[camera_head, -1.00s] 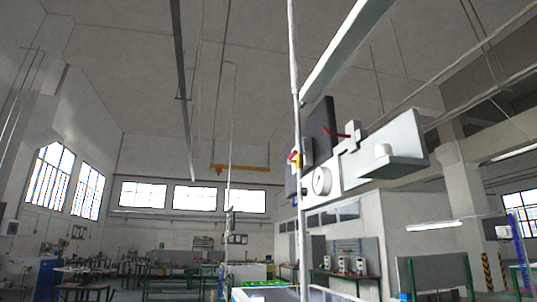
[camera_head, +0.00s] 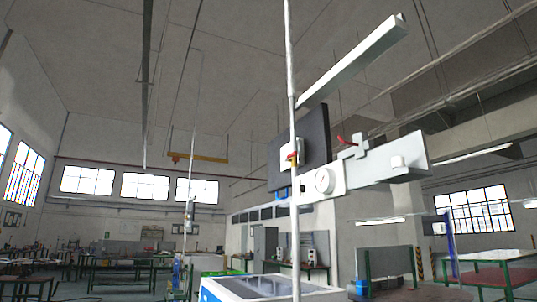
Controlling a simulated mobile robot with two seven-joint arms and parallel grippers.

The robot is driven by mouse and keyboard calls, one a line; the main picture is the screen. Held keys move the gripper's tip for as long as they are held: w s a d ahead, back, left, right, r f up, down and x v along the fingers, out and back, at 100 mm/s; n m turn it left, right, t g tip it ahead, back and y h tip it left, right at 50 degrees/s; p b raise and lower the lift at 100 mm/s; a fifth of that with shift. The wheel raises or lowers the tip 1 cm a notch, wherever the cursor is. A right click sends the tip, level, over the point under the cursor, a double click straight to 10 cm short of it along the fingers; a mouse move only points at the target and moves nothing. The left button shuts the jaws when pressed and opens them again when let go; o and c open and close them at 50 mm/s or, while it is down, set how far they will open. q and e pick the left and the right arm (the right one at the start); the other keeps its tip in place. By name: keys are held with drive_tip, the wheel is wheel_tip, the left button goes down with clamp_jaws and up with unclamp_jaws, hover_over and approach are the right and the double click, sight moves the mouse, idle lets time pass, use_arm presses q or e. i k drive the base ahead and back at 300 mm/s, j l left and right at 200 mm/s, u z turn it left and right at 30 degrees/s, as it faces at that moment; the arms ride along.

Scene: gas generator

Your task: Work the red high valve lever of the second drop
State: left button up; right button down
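A thin white vertical pipe (camera_head: 292,60) runs down from the ceiling, right of centre. A small red and yellow valve part (camera_head: 292,158) sits on it high up. A dark square panel (camera_head: 314,135) stands behind the pipe. I cannot tell which red part belongs to the second drop. Another vertical pipe with fittings (camera_head: 189,215) hangs farther off to the left. Neither of my grippers is in view.
A blue and white cabinet with a dark top (camera_head: 255,287) stands low in front, by the pipe's lower end. A long pale beam (camera_head: 352,62) slants overhead. Green-legged tables (camera_head: 490,257) stand at the right and workbenches at the far left.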

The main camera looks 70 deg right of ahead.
sight(294, 153)
drive_tip(key=i+j+z, duration=0.3)
drive_tip(key=i, duration=0.15)
drive_tip(key=i+j+z, duration=0.3)
drive_tip(key=i, duration=0.15)
drive_tip(key=i+z, duration=0.4)
drive_tip(key=i+l+z, duration=0.1)
drive_tip(key=z, duration=0.25)
drive_tip(key=i+j+z, duration=0.15)
drive_tip(key=i+z, duration=0.45)
drive_tip(key=z, duration=0.25)
drive_tip(key=i+j+z, duration=0.2)
drive_tip(key=z, duration=0.2)
drive_tip(key=i+j+z, duration=0.2)
drive_tip(key=z, duration=0.25)
drive_tip(key=i+j+z, duration=0.15)
drive_tip(key=z, duration=0.25)
drive_tip(key=i+j+z, duration=0.1)
drive_tip(key=j+z, duration=0.35)
